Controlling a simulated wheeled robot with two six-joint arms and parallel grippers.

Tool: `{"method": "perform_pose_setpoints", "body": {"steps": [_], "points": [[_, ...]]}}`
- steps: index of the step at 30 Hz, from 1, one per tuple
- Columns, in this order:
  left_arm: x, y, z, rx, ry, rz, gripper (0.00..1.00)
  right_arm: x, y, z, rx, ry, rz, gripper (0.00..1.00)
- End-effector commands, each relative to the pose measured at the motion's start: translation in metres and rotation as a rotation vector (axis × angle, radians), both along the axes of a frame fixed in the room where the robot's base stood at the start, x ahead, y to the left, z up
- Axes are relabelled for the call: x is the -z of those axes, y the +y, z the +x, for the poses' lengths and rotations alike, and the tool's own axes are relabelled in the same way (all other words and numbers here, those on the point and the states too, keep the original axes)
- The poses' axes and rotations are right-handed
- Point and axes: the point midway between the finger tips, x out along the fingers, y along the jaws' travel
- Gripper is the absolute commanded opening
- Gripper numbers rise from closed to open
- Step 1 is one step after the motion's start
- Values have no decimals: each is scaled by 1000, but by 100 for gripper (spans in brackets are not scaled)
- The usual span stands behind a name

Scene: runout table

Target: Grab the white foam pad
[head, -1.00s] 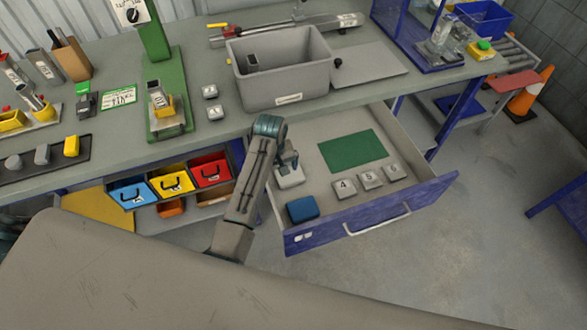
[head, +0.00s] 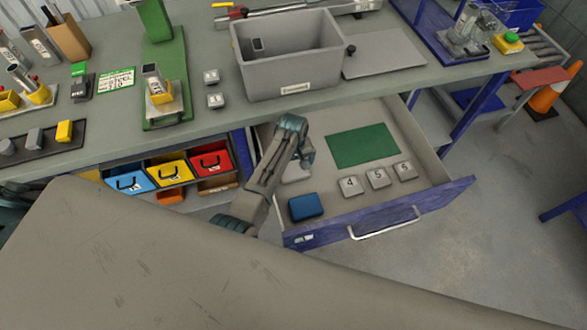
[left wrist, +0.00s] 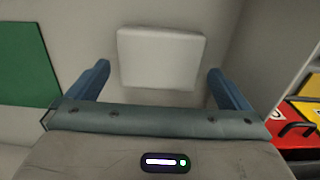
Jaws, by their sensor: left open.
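The white foam pad (left wrist: 160,58) lies in the open drawer, and in the left wrist view it sits between and just beyond my open fingers. In the head view the pad (head: 297,172) is mostly hidden behind my left gripper, at the drawer's left side. My left gripper (left wrist: 158,82) is open and empty, with one blue finger on each side of the view. In the head view my left gripper (head: 306,162) is over the drawer's left part, above the pad. My right gripper is not in view.
The drawer (head: 440,196) also holds a blue block (head: 306,207), a green mat (head: 362,148) and grey tiles marked 4, 5 and 6 (head: 377,178). Blue, yellow and red bins (head: 172,172) are left of it. A grey tub (head: 290,75) stands on the bench above.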

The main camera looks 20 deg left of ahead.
Motion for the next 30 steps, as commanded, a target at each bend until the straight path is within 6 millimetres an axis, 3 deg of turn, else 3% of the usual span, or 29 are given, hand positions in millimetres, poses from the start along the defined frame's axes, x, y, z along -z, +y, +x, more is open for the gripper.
{"method": "perform_pose_setpoints", "body": {"steps": [6, 14, 15, 20, 30], "points": [[22, 0, 0, 0, 0, 0, 100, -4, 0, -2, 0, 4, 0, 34], [26, 0, 0, 0, -1, 0, 100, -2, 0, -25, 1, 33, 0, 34], [26, 0, 0, 0, -1, 0, 98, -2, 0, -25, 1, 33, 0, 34], [26, 0, 0, 0, -1, 0, 69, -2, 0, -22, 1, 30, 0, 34], [25, 0, 0, 0, -1, 0, 69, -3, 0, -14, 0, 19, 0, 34]]}}
